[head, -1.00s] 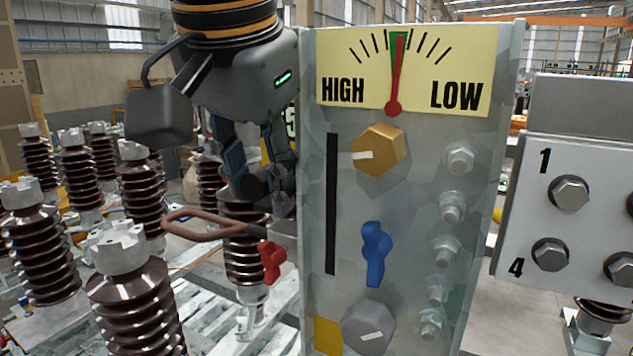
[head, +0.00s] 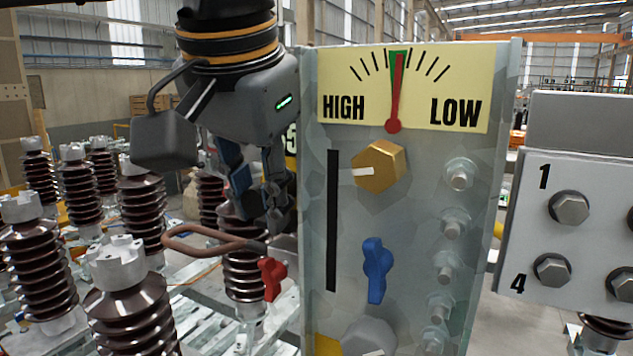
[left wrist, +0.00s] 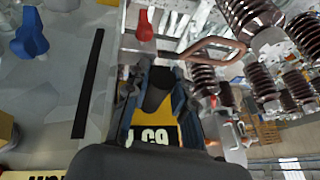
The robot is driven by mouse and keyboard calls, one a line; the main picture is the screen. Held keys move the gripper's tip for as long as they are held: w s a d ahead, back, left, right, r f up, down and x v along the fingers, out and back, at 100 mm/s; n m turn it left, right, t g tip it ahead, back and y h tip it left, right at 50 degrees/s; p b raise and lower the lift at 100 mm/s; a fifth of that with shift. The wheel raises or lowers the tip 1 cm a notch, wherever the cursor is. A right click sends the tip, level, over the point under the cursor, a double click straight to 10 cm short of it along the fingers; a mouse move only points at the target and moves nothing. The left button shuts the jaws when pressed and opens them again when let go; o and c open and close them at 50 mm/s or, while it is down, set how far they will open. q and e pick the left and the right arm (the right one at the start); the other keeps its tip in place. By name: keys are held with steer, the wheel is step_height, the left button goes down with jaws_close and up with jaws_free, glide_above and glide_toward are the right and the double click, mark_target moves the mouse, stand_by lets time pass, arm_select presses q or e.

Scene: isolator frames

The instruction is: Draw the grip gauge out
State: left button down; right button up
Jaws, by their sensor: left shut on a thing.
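My left gripper (head: 262,212) hangs beside the left side of the grey panel box, fingers downward. It also shows in the left wrist view (left wrist: 160,95), its fingers closed around a dark and yellow piece. I take this piece for the grip gauge (left wrist: 158,133), a yellow face with black characters, partly hidden by the gripper body. In the head view a sliver of yellow with a black character (head: 291,140) shows between gripper and panel. Whether the piece touches the box is hidden. My right gripper is not in view.
The panel box (head: 400,220) carries a HIGH/LOW dial (head: 405,90), a gold knob (head: 378,167) and a blue switch (head: 377,268). A brown loop handle (head: 205,240) and red switch (head: 271,278) stick out below the gripper. Ribbed insulators (head: 125,312) crowd the left.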

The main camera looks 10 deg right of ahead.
arm_select(q)
steer(key=shift+w+a+r, duration=0.1)
steer(key=shift+w+a+p, duration=0.4)
steer(key=shift+w+a, duration=0.35)
steer(key=shift+a, duration=0.3)
steer(key=shift+w+a+p, duration=0.35)
steer(key=shift+w+a, duration=0.35)
steer(key=shift+a, duration=0.3)
steer(key=shift+w+a+p, duration=0.4)
steer(key=shift+w+a, duration=0.35)
steer(key=shift+a, duration=0.3)
steer(key=shift+w+a, duration=0.55)
steer(key=shift+a, duration=0.15)
steer(key=shift+w+a+p, duration=0.75)
steer(key=shift+a+p, duration=0.05)
steer(key=shift+a, duration=0.3)
steer(key=shift+w+a, duration=0.1)
